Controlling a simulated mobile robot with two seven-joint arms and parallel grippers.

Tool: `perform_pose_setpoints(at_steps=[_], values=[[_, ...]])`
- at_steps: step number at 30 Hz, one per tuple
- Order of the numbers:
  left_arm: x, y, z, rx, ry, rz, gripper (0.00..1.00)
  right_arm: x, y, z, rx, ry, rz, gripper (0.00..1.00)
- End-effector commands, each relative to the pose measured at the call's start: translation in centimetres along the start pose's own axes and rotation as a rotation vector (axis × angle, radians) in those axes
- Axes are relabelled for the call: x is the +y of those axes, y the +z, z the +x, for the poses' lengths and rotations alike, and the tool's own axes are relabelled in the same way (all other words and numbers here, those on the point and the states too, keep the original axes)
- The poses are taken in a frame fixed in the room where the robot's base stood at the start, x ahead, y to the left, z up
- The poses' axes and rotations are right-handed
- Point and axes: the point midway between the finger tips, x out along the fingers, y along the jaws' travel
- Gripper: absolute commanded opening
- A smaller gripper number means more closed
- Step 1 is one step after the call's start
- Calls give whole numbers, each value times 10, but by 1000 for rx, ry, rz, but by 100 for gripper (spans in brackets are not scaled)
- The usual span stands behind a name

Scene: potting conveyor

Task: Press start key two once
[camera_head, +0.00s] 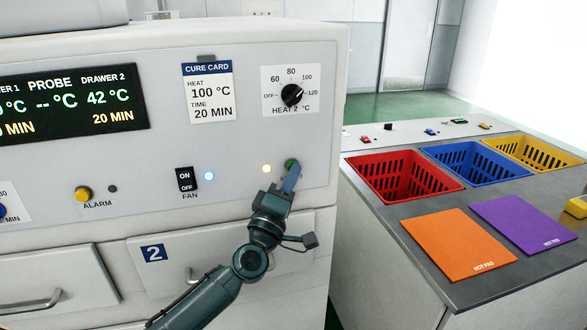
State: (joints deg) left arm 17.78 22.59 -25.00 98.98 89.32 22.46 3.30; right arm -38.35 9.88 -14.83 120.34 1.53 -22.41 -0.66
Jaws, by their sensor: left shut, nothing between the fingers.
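The green start key (291,164) is on the right of the machine's front panel, above and to the right of the drawer labelled 2. My left gripper (292,176) is shut, with nothing between its fingers. Its fingertips overlap the lower part of the green key in the picture. I cannot tell whether they touch it or whether it is pressed in. My right gripper is not in view.
The panel also holds a black heat knob (291,95), a fan switch (186,180) and a yellow alarm button (83,194). A display (75,103) reads 42 °C for drawer 2. At right, a counter (370,205) bears red, blue and yellow baskets and hot pads.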

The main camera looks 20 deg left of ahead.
Motion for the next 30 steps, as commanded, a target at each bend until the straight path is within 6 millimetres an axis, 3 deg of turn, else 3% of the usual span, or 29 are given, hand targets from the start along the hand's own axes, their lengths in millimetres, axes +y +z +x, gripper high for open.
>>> perform_pose_setpoints(at_steps=[30], values=[[19,16,-23,0,-1,-2,0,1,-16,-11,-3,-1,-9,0]])
